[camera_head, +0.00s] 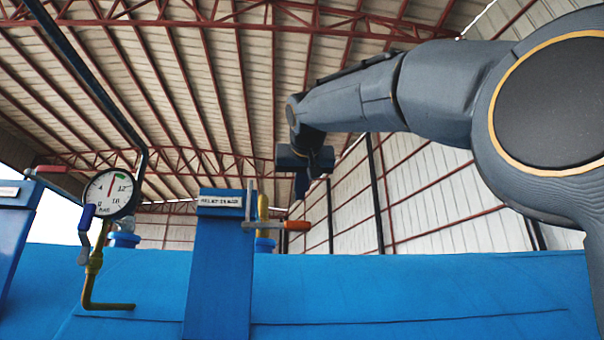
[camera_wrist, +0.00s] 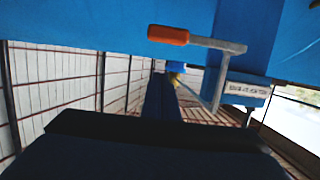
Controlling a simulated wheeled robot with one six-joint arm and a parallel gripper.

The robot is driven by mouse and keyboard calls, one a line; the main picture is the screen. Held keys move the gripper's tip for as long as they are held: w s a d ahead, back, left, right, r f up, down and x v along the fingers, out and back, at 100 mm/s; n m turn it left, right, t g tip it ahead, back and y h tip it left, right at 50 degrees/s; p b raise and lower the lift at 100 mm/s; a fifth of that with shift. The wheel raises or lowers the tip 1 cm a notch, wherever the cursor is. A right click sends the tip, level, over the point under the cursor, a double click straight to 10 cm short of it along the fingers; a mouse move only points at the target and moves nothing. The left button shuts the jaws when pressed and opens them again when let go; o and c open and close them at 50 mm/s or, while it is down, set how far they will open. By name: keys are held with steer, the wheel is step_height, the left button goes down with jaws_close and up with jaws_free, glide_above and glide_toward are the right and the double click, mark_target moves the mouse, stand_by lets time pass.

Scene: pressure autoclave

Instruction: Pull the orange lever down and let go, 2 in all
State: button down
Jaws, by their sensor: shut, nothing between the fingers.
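The orange lever (camera_head: 297,225) sticks out to the right from the labelled blue post, roughly level. It also shows at the top of the wrist view (camera_wrist: 168,35), as an orange grip on a grey bar. My gripper (camera_head: 301,188) points down and appears above the orange grip in the head view, with a gap between them. Its fingers look closed together and empty. In the wrist view the dark fingers (camera_wrist: 161,100) do not touch the lever. I cannot tell how far apart they are in depth.
The blue post (camera_head: 217,275) with a white label rises from the big blue vessel (camera_head: 420,290). A yellow pipe (camera_head: 263,207) stands behind the lever. Open air surrounds my gripper.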

mark_target(276, 226)
steer(key=shift+w+f+p, duration=0.15)
steer(key=shift+w+f, duration=0.2)
steer(key=shift+f, duration=0.4)
steer(key=shift+w+f+p, duration=0.1)
steer(key=shift+w+f, duration=0.3)
steer(key=shift+f, duration=0.4)
steer(key=shift+w+f+p, duration=0.15)
steer(key=shift+w+f, duration=0.2)
steer(key=shift+f, duration=0.4)
